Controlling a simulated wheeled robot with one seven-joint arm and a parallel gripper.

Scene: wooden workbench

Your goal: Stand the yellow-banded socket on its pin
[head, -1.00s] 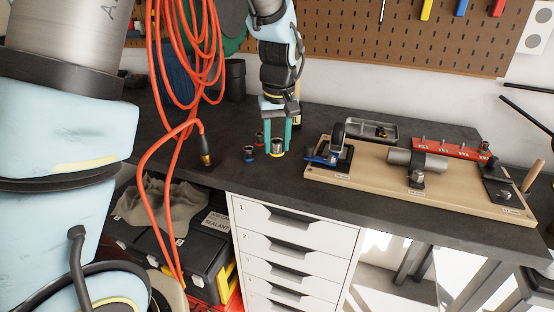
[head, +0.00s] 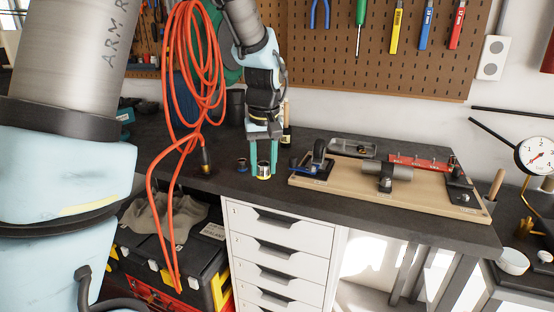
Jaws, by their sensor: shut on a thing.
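The yellow-banded socket (head: 264,172) is a short metal cylinder with a yellow ring near its bottom. It is upright at the dark bench top, left of the wooden board. My gripper (head: 263,160) points down with its teal fingers on either side of the socket, shut on it. I cannot tell whether the socket touches the bench. A blue-banded socket (head: 242,165) stands just to the left. The red rail (head: 425,163) on the board's back edge carries several small pins, too small to tell apart.
The wooden board (head: 340,187) bears a blue-handled clamp (head: 312,170) and a clamped grey cylinder (head: 398,172). A metal tray (head: 352,148) lies behind it. An orange cable (head: 190,70) hangs left of my arm. The bench's front edge is close.

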